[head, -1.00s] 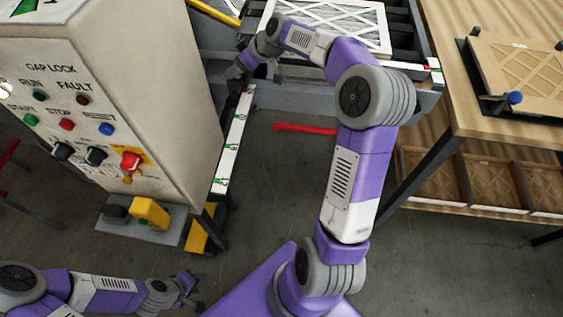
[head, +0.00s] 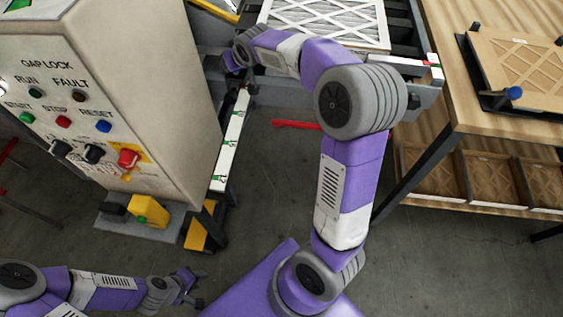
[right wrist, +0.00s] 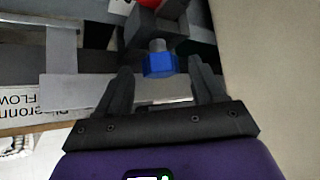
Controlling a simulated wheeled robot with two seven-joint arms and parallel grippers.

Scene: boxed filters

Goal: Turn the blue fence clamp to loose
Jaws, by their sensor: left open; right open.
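The blue fence clamp (right wrist: 160,66) shows in the right wrist view as a blue knob on a short grey shaft below a dark block. My right gripper (right wrist: 160,75) is open, with one finger on each side of the knob; I cannot tell whether they touch it. In the head view my right gripper (head: 232,62) is beside the control cabinet's far edge, and the clamp is not distinguishable there. My left gripper (head: 190,287) is open and empty, low over the floor at the bottom left.
The control cabinet (head: 160,80) stands close left of my right gripper. A framed white filter (head: 330,22) lies on the conveyor behind my right arm. A wooden bench (head: 450,100) at the right carries a filter fixture with another blue knob (head: 514,93).

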